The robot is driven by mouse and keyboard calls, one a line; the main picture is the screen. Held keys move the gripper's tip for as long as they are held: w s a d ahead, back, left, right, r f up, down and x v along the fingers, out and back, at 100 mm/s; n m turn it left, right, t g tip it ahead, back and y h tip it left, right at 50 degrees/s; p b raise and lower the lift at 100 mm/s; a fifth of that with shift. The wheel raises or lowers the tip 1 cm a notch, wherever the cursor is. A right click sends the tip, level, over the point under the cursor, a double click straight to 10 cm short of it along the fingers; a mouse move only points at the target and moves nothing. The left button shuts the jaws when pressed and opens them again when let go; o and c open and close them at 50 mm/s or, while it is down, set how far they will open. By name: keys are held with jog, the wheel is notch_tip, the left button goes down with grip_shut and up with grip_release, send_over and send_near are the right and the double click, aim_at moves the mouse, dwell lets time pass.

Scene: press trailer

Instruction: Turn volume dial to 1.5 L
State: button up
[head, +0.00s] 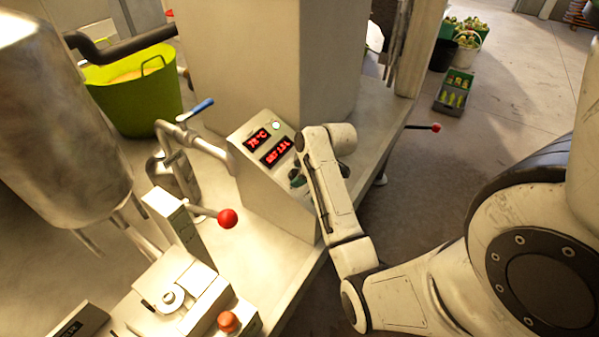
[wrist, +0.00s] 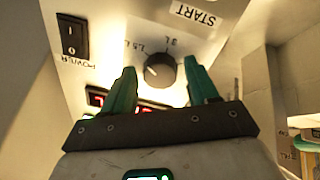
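The black round volume dial (wrist: 160,70) is on the pale panel, with labels reading 1.5 L and 3 L beside it, seen upside down. A light mark shows on the left part of its face; its exact aim is hard to tell. My gripper (wrist: 161,65) is open, with one green finger on each side of the dial and visible gaps between. I cannot tell how far the fingertips are from the panel. In the head view my gripper (head: 297,178) is at the control box (head: 262,185), and the dial is hidden. The lower red display (head: 277,152) seems to read SET 1.5 L.
A START label (wrist: 193,14) and a black power switch (wrist: 72,38) are near the dial. An upper display (head: 257,139) reads about 78 °C. A red-knobbed lever (head: 227,218) stands left of the box. A green tub (head: 135,90) is behind. The floor at right has open room.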

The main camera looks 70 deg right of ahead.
jog(key=shift+o, duration=0.6)
jog(key=b+v, duration=0.1)
jog(key=v, duration=0.9)
jog(key=shift+s+r, duration=0.3)
jog(key=shift+a, duration=0.1)
